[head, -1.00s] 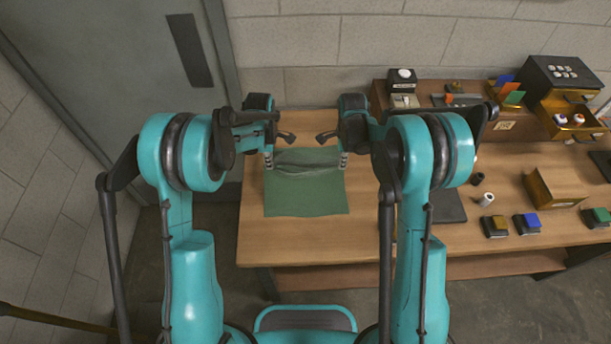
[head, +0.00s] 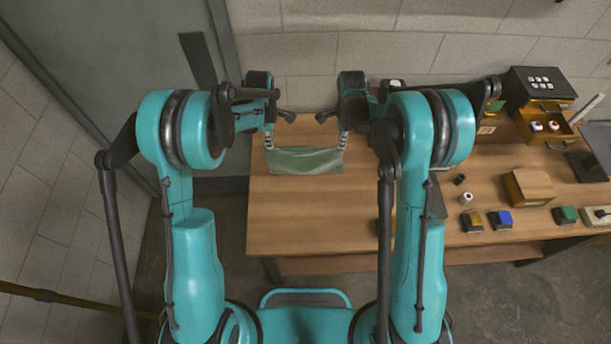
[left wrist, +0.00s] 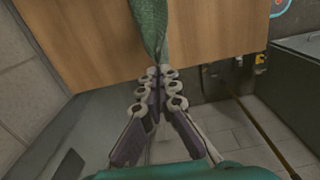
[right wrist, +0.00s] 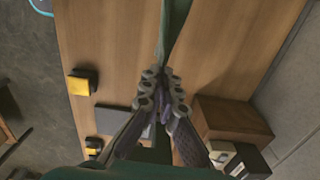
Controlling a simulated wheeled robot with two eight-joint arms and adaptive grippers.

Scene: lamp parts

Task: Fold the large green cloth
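The green cloth (head: 305,161) hangs stretched between my two grippers over the left part of the wooden table. Its top edge sags a little in the middle. Whether its lower edge touches the table I cannot tell. My left gripper (head: 268,143) is shut on the cloth's left upper corner; in the left wrist view the fingers (left wrist: 156,73) pinch the cloth (left wrist: 150,25). My right gripper (head: 343,140) is shut on the right upper corner; in the right wrist view the fingers (right wrist: 161,74) pinch the cloth (right wrist: 172,25).
The wooden table (head: 320,215) is bare in front of the cloth. To the right stand a wooden block (head: 529,187), a white roll (head: 466,198) and several small coloured blocks. A black box with an open drawer (head: 548,128) is at the back right. A wall is behind.

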